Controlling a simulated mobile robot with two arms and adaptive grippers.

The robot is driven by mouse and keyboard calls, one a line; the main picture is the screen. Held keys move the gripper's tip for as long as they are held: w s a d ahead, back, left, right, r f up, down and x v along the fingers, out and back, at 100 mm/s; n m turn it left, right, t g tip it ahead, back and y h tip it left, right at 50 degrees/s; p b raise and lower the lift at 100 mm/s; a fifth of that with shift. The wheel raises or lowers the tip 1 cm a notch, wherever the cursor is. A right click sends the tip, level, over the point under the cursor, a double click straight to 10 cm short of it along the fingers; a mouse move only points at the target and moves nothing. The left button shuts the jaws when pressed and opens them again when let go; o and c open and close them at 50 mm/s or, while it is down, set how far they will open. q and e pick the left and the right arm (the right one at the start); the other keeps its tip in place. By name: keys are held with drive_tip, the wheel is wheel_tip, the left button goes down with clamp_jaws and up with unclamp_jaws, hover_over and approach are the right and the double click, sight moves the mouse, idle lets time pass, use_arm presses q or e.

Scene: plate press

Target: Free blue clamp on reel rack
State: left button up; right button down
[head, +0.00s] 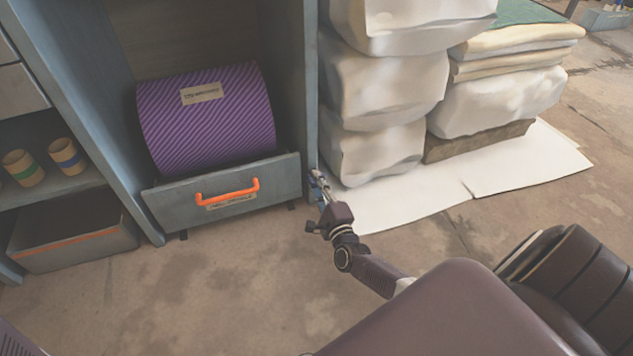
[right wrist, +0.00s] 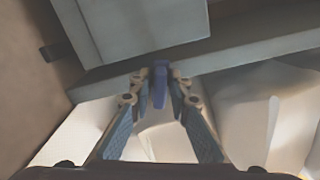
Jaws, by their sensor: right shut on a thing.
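The blue clamp (right wrist: 160,85) is a small dark-blue piece at the edge of the rack post, centred in the right wrist view. My right gripper (right wrist: 160,92) is shut on it, one fingertip on each side. In the head view the right gripper (head: 320,188) reaches the lower front corner of the grey-blue reel rack (head: 312,90), and the clamp there is too small to make out clearly. A purple striped reel (head: 205,120) sits in the rack behind a drawer-like front (head: 165,207) with an orange handle (head: 228,192). My left gripper is out of view.
White stacked sacks (head: 385,85) stand right beside the rack post, on white sheets (head: 420,205) on the floor. At left are a shelf with two tape rolls (head: 22,167) and a grey bin (head: 75,250). The floor in front of the rack is clear.

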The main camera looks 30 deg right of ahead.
drive_tip(key=c, duration=2)
unclamp_jaws()
drive_tip(key=v, duration=1.2)
drive_tip(key=shift+a, duration=0.1)
drive_tip(key=shift+r, duration=0.1)
